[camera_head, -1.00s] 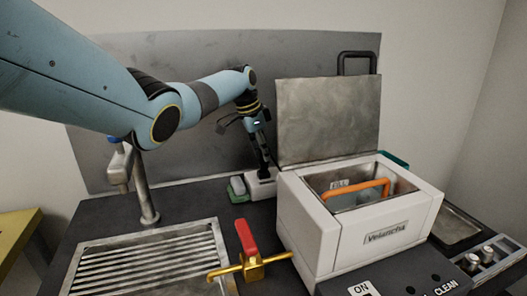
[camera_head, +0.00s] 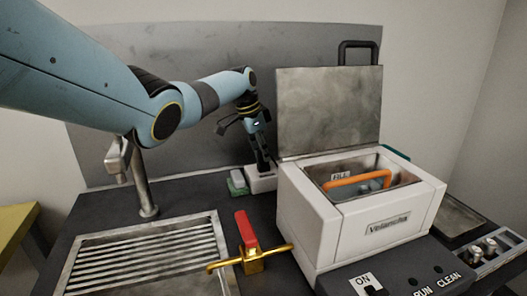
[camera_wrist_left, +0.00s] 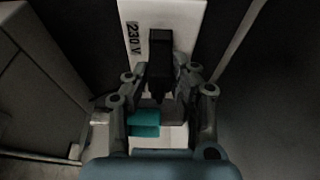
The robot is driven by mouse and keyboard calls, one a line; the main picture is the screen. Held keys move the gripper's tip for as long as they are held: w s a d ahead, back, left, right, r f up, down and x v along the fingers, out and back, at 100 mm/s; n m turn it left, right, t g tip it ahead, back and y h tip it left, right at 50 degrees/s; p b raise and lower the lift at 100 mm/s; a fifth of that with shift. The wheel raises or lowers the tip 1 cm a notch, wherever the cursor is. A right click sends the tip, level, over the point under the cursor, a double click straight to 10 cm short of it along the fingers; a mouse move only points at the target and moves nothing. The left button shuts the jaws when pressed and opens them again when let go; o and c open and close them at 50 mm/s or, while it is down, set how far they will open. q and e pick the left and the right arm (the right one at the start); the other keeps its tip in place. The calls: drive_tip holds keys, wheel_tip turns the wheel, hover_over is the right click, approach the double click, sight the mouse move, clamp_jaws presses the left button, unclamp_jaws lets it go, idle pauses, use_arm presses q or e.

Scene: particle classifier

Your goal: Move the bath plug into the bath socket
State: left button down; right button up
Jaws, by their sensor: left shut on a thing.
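My left gripper (camera_head: 261,158) is at the back of the bench, pointing down at the white socket block (camera_head: 262,184). In the left wrist view its two fingers (camera_wrist_left: 163,76) are closed on the sides of a black plug (camera_wrist_left: 160,62). The plug is over the white block, which carries a "230 V" label (camera_wrist_left: 133,38). I cannot tell whether the plug is seated or just above the block, as its underside is hidden. A green and white plug-like piece (camera_head: 238,184) sits at the block's left side. My right gripper is not in view.
The white bath (camera_head: 345,235) stands open just right of the socket block, its grey lid (camera_head: 330,110) raised. An orange handle (camera_head: 357,181) spans its inside. A red-handled brass valve (camera_head: 247,232), a tap (camera_head: 145,190) and a ribbed drain (camera_head: 145,262) lie to the left.

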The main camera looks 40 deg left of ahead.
use_arm(q)
drive_tip(key=shift+f, duration=0.2)
drive_tip(key=c, duration=1)
unclamp_jaws()
drive_tip(key=shift+c, duration=0.2)
drive_tip(key=v, duration=1.2)
